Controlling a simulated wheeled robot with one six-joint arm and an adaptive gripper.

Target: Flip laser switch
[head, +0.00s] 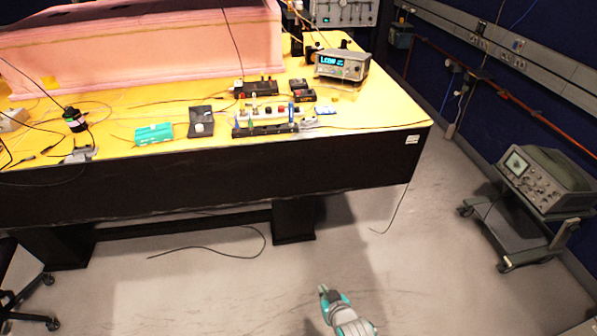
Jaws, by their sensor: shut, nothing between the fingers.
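My gripper (323,291) shows at the bottom centre of the head view. It is shut and empty, out over the floor, well apart from the table. A yellow-topped table (385,110) with dark sides spans the left and middle. Near its front edge stand a dark box (201,128) with a pale round part on top, a teal box (153,134) and a cluster of small optical parts (265,121). Behind that cluster are a black box (257,88) and smaller black boxes (303,93). I cannot tell which part is the laser switch.
A pink foam enclosure (150,45) fills the table's back left. A display instrument (342,65) stands at the back right. Cables lie across the tabletop and floor. An oscilloscope (540,180) sits on a wheeled cart at the right. Floor between table and gripper is mostly clear.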

